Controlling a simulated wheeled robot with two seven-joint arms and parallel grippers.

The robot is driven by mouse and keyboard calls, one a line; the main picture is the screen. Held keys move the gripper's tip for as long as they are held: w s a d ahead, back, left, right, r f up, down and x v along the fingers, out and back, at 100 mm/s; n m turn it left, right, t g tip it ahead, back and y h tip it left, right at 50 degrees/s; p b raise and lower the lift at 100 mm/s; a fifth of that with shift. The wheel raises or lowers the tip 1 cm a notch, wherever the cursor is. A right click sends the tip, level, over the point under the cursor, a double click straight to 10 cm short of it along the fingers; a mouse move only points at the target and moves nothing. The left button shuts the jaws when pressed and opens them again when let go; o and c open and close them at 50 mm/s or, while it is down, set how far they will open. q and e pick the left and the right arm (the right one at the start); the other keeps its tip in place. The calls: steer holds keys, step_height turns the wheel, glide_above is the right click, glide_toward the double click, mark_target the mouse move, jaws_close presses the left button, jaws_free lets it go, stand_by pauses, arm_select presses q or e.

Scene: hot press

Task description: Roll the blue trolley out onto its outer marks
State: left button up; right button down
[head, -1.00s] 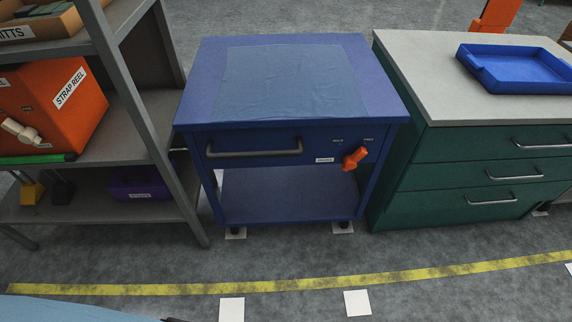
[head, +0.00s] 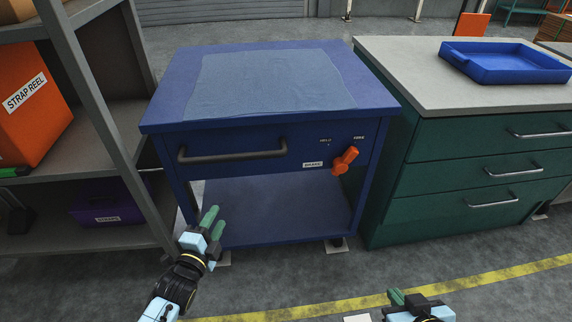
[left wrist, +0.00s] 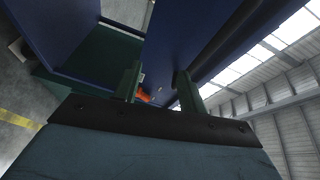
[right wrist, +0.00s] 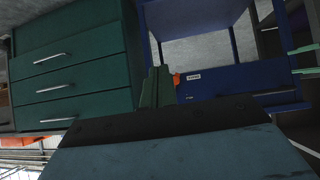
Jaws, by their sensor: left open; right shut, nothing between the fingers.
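The blue trolley (head: 270,118) stands between a shelf and a green cabinet. Its front wheels are at two white floor marks (head: 338,246). Its grey bar handle (head: 232,152) is on the front. The orange brake lever (head: 345,160), right of the handle, tilts up right toward the FREE label. My left gripper (head: 212,219) is open and empty, below the handle in the head view; the left wrist view shows the dark handle bar (left wrist: 228,40) close by its right finger. My right gripper (head: 398,297) is shut and empty, low in front of the trolley's right side. An outer white mark (head: 357,318) shows at the bottom edge.
The grey shelf (head: 95,115) stands close on the left, with an orange strap reel box and a purple bin. The green cabinet (head: 470,165) is close on the right, with a blue tray (head: 505,62) on top. A yellow floor line (head: 490,278) crosses open floor in front.

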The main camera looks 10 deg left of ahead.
arm_select(q)
step_height(320, 180, up, 6)
steer(key=w+r+m+t+b, duration=0.1)
steer(key=w+m+t+b, duration=0.1)
steer(key=m, duration=0.1)
steer(key=b, duration=0.2)
glide_toward(235, 158)
steer(key=w, duration=0.3)
steer(key=shift+h, duration=0.3)
steer(key=shift+w+d+r+b, duration=0.1)
steer(key=shift+w+b, duration=0.3)
steer(key=shift+w, duration=0.85)
steer(key=shift+w+d+r+b, duration=0.15)
steer(key=shift+w+b, duration=0.3)
steer(key=shift+w, duration=0.8)
steer(key=shift+w+d+r+b, duration=0.1)
steer(key=shift+w+b, duration=0.3)
steer(key=shift+w, duration=0.9)
arm_select(e)
steer(key=a+r+t+y, duration=0.2)
steer(key=r+t, duration=0.4)
steer(key=r, duration=0.5)
steer(key=a+r+t+y, duration=0.1)
steer(key=r+t+y, duration=0.1)
steer(key=r+t, duration=0.5)
steer(key=shift+w+a+r+y, duration=0.15)
steer(key=shift+a+r+y, duration=0.2)
steer(key=shift+r, duration=2.35)
arm_select(q)
jaws_close()
